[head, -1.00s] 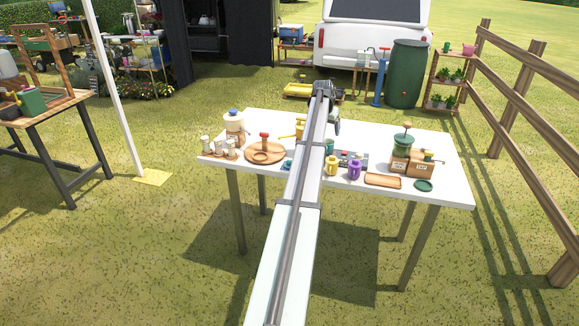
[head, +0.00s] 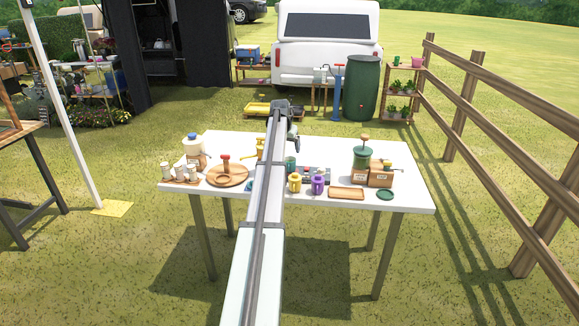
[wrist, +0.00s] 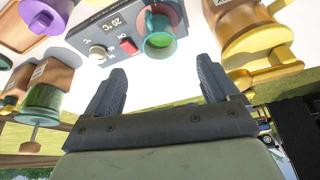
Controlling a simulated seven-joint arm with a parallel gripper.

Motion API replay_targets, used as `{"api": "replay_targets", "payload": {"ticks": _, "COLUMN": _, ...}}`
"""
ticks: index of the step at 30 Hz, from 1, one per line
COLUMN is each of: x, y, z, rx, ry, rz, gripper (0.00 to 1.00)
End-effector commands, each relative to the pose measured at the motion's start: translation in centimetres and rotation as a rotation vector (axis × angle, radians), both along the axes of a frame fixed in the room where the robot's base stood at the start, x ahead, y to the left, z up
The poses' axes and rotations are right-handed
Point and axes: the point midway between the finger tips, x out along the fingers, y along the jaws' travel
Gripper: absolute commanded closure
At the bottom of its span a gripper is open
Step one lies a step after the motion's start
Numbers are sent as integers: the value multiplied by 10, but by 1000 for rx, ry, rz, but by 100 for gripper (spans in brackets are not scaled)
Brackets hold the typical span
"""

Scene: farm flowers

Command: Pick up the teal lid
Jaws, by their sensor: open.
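A small teal piece (head: 250,186), perhaps the teal lid, shows at the left edge of my arm on the white table in the head view. My arm hides part of it, so I cannot tell its full shape. A flat dark green disc (head: 385,194) lies at the table's front right. My gripper (wrist: 160,82) is open and empty in the wrist view, its two dark fingers apart. Beyond the fingers a green mug (wrist: 158,40) stands at a grey control box (wrist: 122,30). No teal lid can be made out in the wrist view.
Yellow (head: 295,182) and purple (head: 317,184) jars stand right of my arm, near a wooden tray (head: 346,192). A green jar (head: 362,155) and wooden box (head: 381,174) stand further right. A round wooden board (head: 228,176) lies left. A fence (head: 480,120) runs along the right.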

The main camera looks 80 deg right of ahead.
Motion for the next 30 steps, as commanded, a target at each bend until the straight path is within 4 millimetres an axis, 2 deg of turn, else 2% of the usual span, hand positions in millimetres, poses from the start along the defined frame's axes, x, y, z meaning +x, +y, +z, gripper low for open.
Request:
{"api": "replay_targets", "payload": {"ticks": 1, "x": 0, "y": 0, "z": 0, "rx": 0, "ry": 0, "rz": 0, "gripper": 15}}
{"api": "replay_targets", "payload": {"ticks": 9, "x": 0, "y": 0, "z": 0, "rx": 0, "ry": 0, "rz": 0, "gripper": 40}}
{"api": "replay_targets", "payload": {"ticks": 17, "x": 5, "y": 5, "z": 0, "rx": 0, "ry": 0, "rz": 6, "gripper": 40}}
{"api": "replay_targets", "payload": {"ticks": 20, "x": 26, "y": 25, "z": -2, "rx": 1, "ry": 2, "rz": 36, "gripper": 40}}
{"api": "replay_targets", "payload": {"ticks": 24, "x": 74, "y": 73, "z": -4, "rx": 1, "ry": 8, "rz": 110, "gripper": 40}}
{"api": "replay_targets", "payload": {"ticks": 27, "x": 103, "y": 103, "z": -6, "rx": 2, "ry": 11, "rz": 159, "gripper": 40}}
{"api": "replay_targets", "payload": {"ticks": 30, "x": 123, "y": 125, "z": -7, "rx": 2, "ry": 14, "rz": 196, "gripper": 40}}
